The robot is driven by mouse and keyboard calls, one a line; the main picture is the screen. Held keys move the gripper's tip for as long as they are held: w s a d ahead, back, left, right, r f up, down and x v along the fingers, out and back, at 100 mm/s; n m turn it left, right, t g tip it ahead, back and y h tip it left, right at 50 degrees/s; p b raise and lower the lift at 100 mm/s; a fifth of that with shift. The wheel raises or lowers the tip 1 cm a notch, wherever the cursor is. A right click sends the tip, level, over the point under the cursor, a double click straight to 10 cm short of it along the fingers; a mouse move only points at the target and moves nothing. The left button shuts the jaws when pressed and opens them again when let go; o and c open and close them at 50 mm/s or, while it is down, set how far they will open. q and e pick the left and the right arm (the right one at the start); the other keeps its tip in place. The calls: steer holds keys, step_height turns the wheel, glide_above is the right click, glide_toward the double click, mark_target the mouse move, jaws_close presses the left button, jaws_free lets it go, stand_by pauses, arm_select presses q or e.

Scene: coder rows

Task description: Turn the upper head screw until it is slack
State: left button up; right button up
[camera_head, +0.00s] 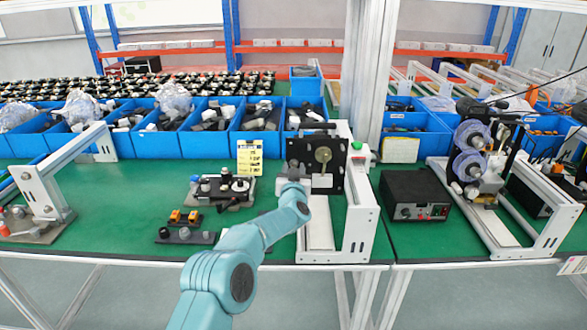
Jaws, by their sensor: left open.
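A black plate (333,180) with a round brass-coloured disc (323,154) is mounted on a white frame (362,215) at the middle of the bench. My left arm comes in from below, and my left gripper (293,172) is at the plate's left side, open. Its fingers are small and overlap the plate's left part, so I cannot tell whether they touch anything. I cannot make out the upper head screw; it is too small or hidden by the gripper. My right gripper is not in view.
A black control box (415,196) and a coder with two reels (470,150) stand to the right. A fixture (222,188) and small parts lie left on the green bench (120,205). Blue bins (155,143) line the back. A white post (369,70) rises behind the plate.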

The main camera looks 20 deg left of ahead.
arm_select(q)
steer(key=b+v, duration=0.2)
steer(key=v, duration=0.2)
steer(key=shift+s+d+b, duration=0.15)
steer(key=shift+s+b, duration=0.2)
steer(key=shift+b, duration=0.05)
stand_by(0.4)
